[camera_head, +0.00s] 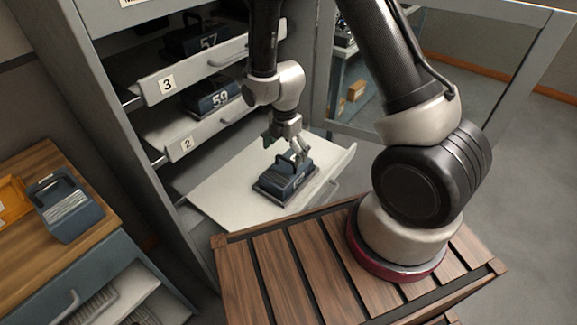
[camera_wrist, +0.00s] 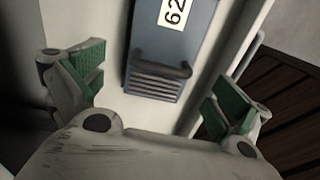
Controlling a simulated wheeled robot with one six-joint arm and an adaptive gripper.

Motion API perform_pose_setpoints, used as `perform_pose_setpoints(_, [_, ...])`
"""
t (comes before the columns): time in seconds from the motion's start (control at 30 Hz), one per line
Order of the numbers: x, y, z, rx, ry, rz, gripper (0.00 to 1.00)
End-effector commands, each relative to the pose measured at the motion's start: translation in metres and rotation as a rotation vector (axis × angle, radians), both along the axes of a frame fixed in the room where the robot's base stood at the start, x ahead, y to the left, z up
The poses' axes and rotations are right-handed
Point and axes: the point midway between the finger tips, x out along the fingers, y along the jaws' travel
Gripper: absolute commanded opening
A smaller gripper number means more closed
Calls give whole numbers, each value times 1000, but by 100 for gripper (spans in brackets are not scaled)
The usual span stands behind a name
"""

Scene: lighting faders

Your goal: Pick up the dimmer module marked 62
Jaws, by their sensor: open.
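The dimmer module marked 62 (camera_wrist: 171,58) is a blue-grey box with a dark handle and a white label, in the wrist view's upper middle. In the head view the module (camera_head: 287,180) sits on a pulled-out white drawer (camera_head: 228,186), its marking too small to read. My gripper (camera_head: 285,148) is just above the module in the head view. In the wrist view my gripper (camera_wrist: 160,88) is open, with green pads left and right of the handle and nothing held between them. Part of the module is cut off by the wrist view's top edge.
Another module (camera_head: 64,207) stands on a wooden counter (camera_head: 22,258) at left. A cabinet door (camera_head: 440,138) stands open at right. My slatted wooden base top is in front of the drawer.

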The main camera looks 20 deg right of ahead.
Motion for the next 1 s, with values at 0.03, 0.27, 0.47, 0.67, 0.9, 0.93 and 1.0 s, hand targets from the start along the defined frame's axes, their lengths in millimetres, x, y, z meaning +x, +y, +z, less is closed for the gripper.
perform_pose_setpoints(0.03, [-2, 2, -7, -2, 6, 25, 100])
perform_pose_setpoints(0.27, [-2, 2, -34, -4, 9, 49, 100])
perform_pose_setpoints(0.47, [-3, -4, -62, -5, 10, 46, 100])
perform_pose_setpoints(0.67, [-1, -4, -87, -3, 8, 45, 100])
perform_pose_setpoints(0.9, [-1, -4, -89, -2, 6, 45, 100])
perform_pose_setpoints(0.93, [-1, -4, -89, -2, 6, 45, 98])
perform_pose_setpoints(1.0, [-1, -4, -89, -2, 7, 45, 85])
